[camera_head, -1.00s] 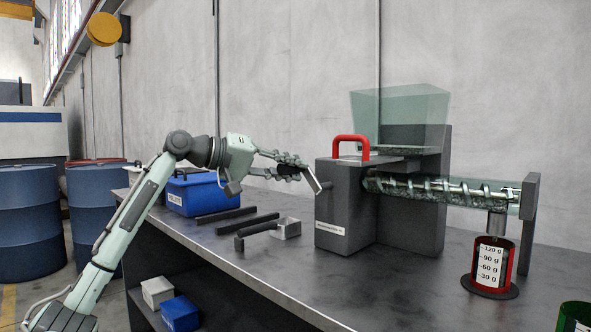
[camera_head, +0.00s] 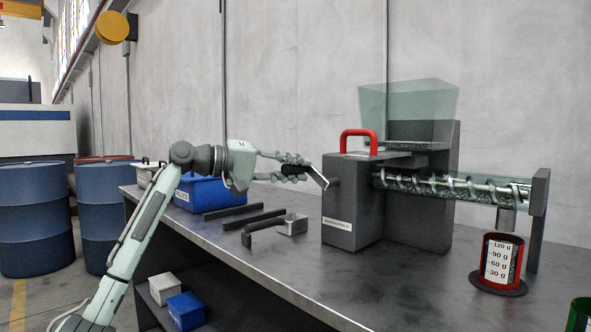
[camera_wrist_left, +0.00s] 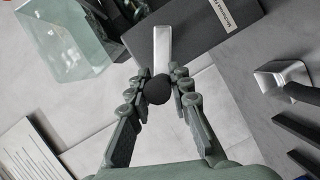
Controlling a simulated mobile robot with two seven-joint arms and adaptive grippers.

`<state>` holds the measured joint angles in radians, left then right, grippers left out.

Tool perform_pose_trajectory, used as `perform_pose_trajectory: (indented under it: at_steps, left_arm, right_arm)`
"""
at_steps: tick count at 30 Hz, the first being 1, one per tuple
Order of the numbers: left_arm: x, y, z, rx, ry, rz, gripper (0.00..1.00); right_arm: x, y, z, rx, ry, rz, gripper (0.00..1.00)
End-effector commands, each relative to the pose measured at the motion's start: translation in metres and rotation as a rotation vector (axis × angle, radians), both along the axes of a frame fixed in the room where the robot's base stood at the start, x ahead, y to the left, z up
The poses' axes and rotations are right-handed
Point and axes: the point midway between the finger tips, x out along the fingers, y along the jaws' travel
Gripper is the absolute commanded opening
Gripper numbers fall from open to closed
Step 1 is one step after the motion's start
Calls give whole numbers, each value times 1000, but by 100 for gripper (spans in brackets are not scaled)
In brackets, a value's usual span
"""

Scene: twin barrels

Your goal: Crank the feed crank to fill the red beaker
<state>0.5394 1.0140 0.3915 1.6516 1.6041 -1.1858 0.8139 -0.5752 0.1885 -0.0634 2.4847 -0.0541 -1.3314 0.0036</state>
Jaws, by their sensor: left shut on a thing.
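My left gripper (camera_head: 298,172) is shut on the dark round knob (camera_wrist_left: 157,89) of the feed crank, with a finger on each side of it. The crank's pale metal arm (camera_wrist_left: 162,48) runs from the knob toward the dark machine housing (camera_head: 350,212); in the head view the crank arm (camera_head: 319,177) slopes down to the right. A clear tube with a screw (camera_head: 450,187) runs right from the housing to an end post. The red beaker (camera_head: 490,276), with a gram scale, stands upright on a dark round base below the spout (camera_head: 507,216). Its fill level is unclear.
A clear hopper (camera_head: 410,105) and a red handle (camera_head: 359,133) top the machine. A green container (camera_head: 580,316) shows at lower right. The front bench is clear.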

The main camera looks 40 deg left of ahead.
Motion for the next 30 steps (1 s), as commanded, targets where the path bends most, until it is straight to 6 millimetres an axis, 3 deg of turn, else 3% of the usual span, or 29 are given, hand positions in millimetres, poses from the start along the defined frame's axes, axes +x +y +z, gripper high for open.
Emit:
perform_pose_trajectory:
  at_steps: [1, 2, 6, 15, 19, 30]
  left_arm:
    - [0, 1, 1, 0, -2, 2, 0]
    - [0, 1, 1, 0, -2, 2, 23]
    - [0, 1, 1, 1, -1, 2, 41]
    - [-1, 1, 0, 1, -1, 1, 41]
    - [-10, 5, 1, 1, 0, 1, 41]
    - [-77, 38, 12, 1, -1, 3, 41]
  right_arm:
    - [0, 0, 0, 0, 0, 0, 79]
    - [0, 0, 0, 0, 0, 0, 79]
    - [0, 0, 0, 0, 0, 0, 79]
    - [1, 1, 2, 3, -4, 1, 79]
    - [1, 1, 1, 2, -3, 0, 79]
    - [0, 0, 0, 0, -1, 0, 79]
